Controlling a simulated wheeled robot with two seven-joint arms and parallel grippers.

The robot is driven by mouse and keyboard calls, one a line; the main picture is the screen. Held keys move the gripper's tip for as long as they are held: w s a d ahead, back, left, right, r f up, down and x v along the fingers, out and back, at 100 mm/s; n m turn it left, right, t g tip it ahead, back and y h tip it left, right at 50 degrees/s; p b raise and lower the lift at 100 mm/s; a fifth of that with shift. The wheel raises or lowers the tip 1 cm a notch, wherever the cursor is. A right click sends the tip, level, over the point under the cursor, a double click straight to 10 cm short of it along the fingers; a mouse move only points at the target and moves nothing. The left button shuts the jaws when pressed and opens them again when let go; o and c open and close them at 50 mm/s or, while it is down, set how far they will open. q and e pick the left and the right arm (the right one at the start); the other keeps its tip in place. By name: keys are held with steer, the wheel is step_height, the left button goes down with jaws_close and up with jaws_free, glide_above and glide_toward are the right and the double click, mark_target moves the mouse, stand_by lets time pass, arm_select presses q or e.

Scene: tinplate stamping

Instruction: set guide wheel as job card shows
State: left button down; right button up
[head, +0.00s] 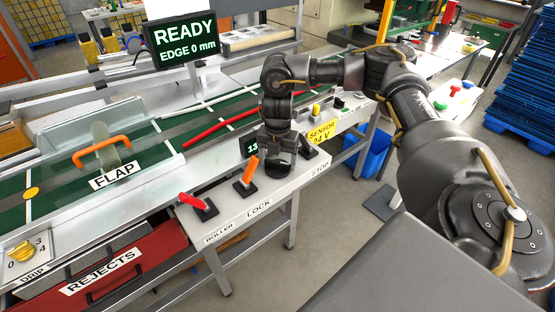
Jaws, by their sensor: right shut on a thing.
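My right gripper (281,168) points down at the front control panel (226,215), between the orange lever and the STOP label. It is shut on what seems to be the guide wheel, which the gripper itself hides. A small dark display (252,148) left of the gripper shows green digits starting with 13; the rest is covered. The large screen (186,43) reads READY, EDGE 0 mm. The red guide bar (215,128) lies slanted over the green belt. I cannot make out a job card. My left gripper is not in view.
A red ROLLER lever (197,205) and an orange LOCK lever (249,172) stand left of the gripper, the orange one close to it. The FLAP cover with its orange handle (102,150) is further left. A REJECTS drawer (105,270) is below. A yellow SENSOR label (322,131) is at right.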

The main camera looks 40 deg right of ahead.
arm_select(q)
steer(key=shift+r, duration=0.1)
arm_select(e)
steer(key=shift+r+n+p, duration=0.1)
steer(key=shift+n+p, duration=0.4)
steer(key=shift+n, duration=0.3)
steer(key=shift+n+p, duration=0.75)
steer(key=shift+n, duration=0.45)
steer(key=n+p, duration=0.1)
steer(key=n, duration=0.2)
steer(key=shift+n, duration=0.3)
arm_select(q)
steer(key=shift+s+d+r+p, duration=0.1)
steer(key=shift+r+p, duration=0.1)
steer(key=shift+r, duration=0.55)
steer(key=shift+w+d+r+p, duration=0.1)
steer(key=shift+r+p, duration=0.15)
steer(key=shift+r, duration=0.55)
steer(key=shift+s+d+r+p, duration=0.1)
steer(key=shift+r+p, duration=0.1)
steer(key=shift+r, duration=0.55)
arm_select(e)
steer(key=shift+n, duration=1.6)
steer(key=o, duration=1)
steer(key=shift+c, duration=0.2)
